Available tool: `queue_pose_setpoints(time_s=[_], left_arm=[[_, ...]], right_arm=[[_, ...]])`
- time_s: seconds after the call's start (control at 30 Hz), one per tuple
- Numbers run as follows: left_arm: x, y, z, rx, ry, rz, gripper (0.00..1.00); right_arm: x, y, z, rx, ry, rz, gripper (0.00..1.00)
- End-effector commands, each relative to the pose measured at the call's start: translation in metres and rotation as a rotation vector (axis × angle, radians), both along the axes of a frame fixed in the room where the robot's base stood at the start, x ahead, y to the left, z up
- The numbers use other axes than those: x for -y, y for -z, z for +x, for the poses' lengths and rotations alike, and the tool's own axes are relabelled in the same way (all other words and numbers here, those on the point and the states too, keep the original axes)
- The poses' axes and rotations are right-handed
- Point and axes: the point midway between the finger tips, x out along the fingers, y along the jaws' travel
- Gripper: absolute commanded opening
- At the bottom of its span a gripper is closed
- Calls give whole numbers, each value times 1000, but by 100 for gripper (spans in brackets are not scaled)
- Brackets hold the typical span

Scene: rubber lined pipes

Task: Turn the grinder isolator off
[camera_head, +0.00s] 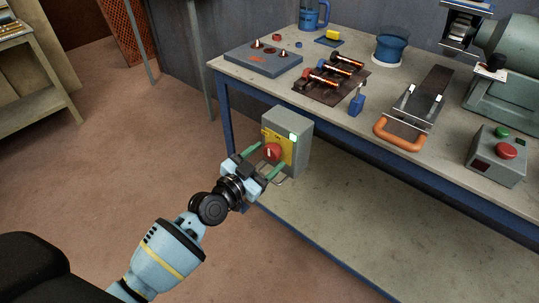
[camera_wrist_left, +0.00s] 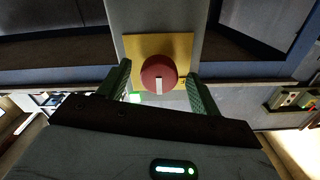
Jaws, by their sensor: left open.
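The grinder isolator (camera_head: 293,132) is a grey box with a yellow front plate and a red rotary knob (camera_head: 272,152), mounted at the front of the workbench below its top. My left gripper (camera_head: 267,160) is open in front of the box, its green fingers on either side of the knob. In the left wrist view the knob (camera_wrist_left: 159,73) sits between the fingertips, with a white mark at its lower edge. I cannot tell whether the fingers touch the knob. The right gripper is not in view.
The workbench (camera_head: 420,165) carries a grinder (camera_head: 510,65), a box with red and green buttons (camera_head: 497,155), an orange-handled tool (camera_head: 398,138), a rack of rods (camera_head: 330,80) and a blue pot (camera_head: 391,46). A lower shelf (camera_head: 350,225) lies beneath. The floor at left is clear.

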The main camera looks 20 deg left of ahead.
Motion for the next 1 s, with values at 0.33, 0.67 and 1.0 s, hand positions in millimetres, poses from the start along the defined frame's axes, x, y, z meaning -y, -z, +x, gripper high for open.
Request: queue_pose_setpoints(time_s=[0.33, 0.67, 1.0], left_arm=[[7, 0, 18, -1, 1, 1, 64], [7, 0, 18, -1, 1, 1, 44], [7, 0, 18, -3, 1, -4, 19]], right_arm=[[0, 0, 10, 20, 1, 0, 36], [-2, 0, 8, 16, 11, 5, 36], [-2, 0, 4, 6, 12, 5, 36]])
